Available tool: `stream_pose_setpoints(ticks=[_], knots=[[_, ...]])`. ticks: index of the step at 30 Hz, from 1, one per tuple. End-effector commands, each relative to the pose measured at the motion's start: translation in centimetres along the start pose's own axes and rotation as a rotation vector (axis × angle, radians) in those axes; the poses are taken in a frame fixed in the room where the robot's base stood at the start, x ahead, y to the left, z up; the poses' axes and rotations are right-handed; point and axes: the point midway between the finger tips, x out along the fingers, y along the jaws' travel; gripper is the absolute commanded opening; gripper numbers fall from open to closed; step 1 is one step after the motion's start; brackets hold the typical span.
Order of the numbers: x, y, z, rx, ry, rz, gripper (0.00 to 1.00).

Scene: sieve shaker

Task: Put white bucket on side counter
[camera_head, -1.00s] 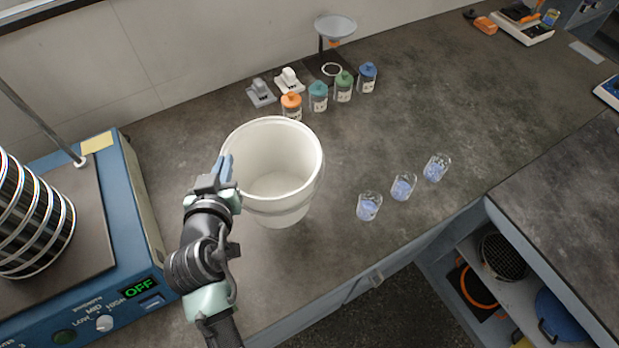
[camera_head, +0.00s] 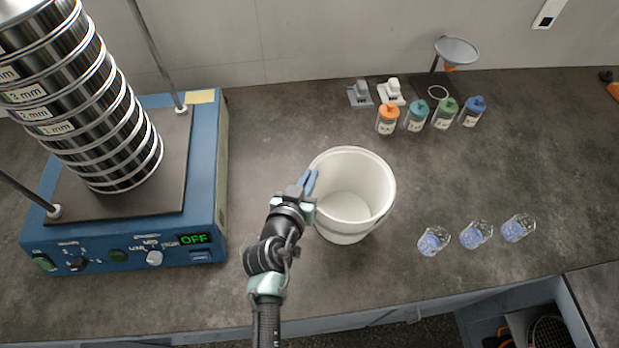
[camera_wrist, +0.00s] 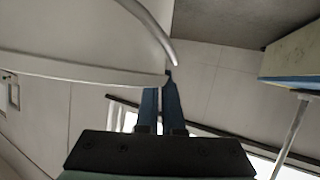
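The white bucket (camera_head: 345,227) stands upright on the dark grey counter, to the right of the sieve shaker, and looks empty. My gripper (camera_head: 310,182) is at the left side of its rim, with its blue fingers close together on the bucket's wall. In the wrist view, the bucket (camera_wrist: 75,45) fills the upper left and its rim edge meets the fingertips (camera_wrist: 162,85). The exact contact is partly hidden. A separate counter section (camera_head: 600,295) shows at the lower right corner, mostly cut off.
The blue sieve shaker (camera_head: 222,170), reading OFF, carries a tall sieve stack (camera_head: 125,150) at left. Several lidded jars (camera_head: 416,116) stand behind the bucket. A funnel stand (camera_head: 457,50) is at the back.

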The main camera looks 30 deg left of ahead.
Motion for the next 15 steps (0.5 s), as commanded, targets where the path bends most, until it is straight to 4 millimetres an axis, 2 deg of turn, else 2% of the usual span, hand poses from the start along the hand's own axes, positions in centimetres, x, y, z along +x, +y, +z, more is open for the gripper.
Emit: stream_pose_setpoints(ticks=[12, 13, 15], knots=[[0.3, -0.09, 0.48, -0.001, 0.004, 0.0, 0.0], [0.23, -0.07, 0.47, 0.0, 0.001, 0.0, 0.1], [0.21, -0.06, 0.45, 0.0, 0.001, 0.0, 0.22]])
